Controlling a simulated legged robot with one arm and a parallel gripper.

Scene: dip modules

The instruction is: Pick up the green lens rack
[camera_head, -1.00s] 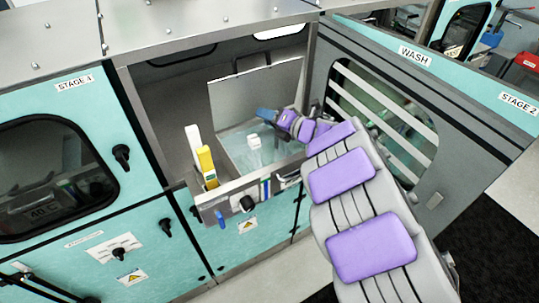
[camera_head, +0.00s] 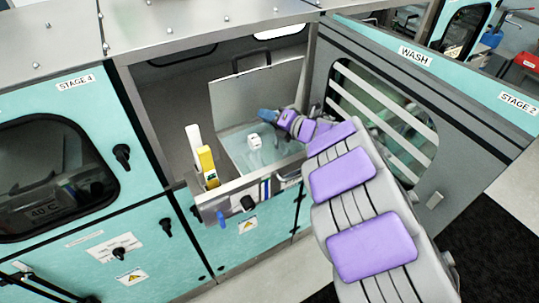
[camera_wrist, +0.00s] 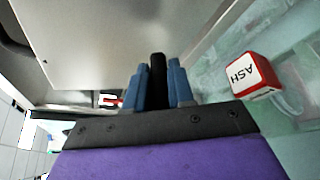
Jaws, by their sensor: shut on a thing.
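My gripper (camera_head: 268,115) reaches into the open bay between the STAGE 4 door and the WASH panel. In the wrist view its blue fingers (camera_wrist: 157,88) are closed around an upright black bar (camera_wrist: 157,68). I cannot tell whether this bar belongs to the green lens rack. No green lens rack shows clearly in either view; my gripper and the bay's front wall hide part of the bay.
A white-and-red block (camera_wrist: 254,76) marked "ASH" sits close to the right of my fingers; it also shows in the head view (camera_head: 254,140). A pale flat panel (camera_head: 250,92) stands behind. A yellow-and-white upright piece (camera_head: 207,165) is at the bay's front left.

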